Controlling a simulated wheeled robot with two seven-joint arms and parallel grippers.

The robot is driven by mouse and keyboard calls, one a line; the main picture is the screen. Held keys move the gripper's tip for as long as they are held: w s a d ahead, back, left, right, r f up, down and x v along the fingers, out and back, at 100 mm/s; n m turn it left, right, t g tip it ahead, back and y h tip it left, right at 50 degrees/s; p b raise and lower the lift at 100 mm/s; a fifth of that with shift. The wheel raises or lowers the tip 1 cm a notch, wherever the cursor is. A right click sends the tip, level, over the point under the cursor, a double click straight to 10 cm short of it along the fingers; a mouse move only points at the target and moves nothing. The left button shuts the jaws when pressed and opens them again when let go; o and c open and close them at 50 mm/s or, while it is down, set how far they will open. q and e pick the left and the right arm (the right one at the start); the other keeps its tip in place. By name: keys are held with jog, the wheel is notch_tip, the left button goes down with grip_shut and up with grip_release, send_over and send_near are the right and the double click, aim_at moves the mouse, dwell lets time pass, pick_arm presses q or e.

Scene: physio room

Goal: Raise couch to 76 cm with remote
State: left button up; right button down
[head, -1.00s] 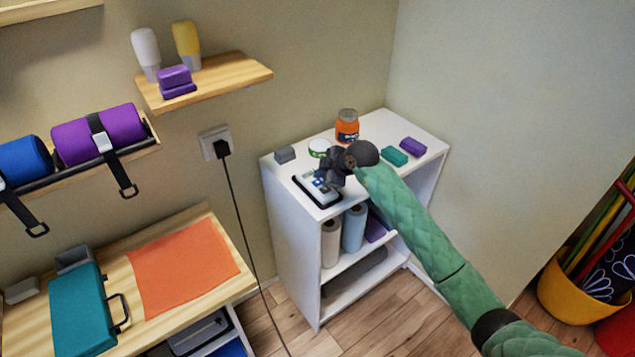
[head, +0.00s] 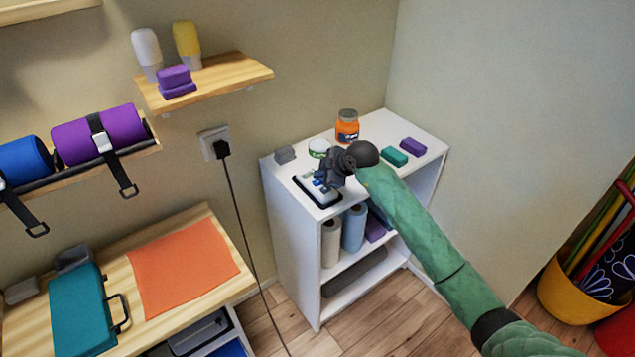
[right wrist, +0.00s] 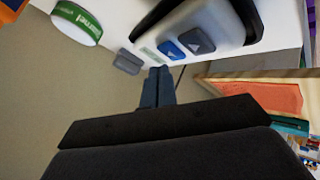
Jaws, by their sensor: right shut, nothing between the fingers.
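The remote (head: 325,197), pale with a dark surround, lies on top of the white shelf unit near its front left edge. In the right wrist view the remote (right wrist: 217,22) shows a blue arrow button (right wrist: 172,50), a grey arrow button (right wrist: 197,41) and a small greenish display (right wrist: 151,53). My right gripper (head: 322,181) is shut and empty, pointing down over the remote and hiding part of it. Its closed fingertips (right wrist: 158,71) appear close to the button end; I cannot tell whether they touch. The couch and my left gripper are not in view.
On the white unit (head: 290,225) stand an orange jar (head: 347,126), a green-white tape roll (head: 319,148), a grey block (head: 285,154), a teal block (head: 394,156) and a purple block (head: 413,147). A black cable (head: 236,215) hangs left of the unit.

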aim_at(320, 184)
jog(key=shift+f, duration=0.15)
dwell(0.4)
jog(key=shift+f, duration=0.65)
dwell(0.8)
dwell(0.8)
dwell(1.1)
jog(key=shift+r+p, duration=0.6)
jog(key=shift+r, duration=0.25)
jog(key=shift+r+p, duration=1.7)
jog(key=shift+r, duration=0.8)
jog(key=shift+a, duration=0.1)
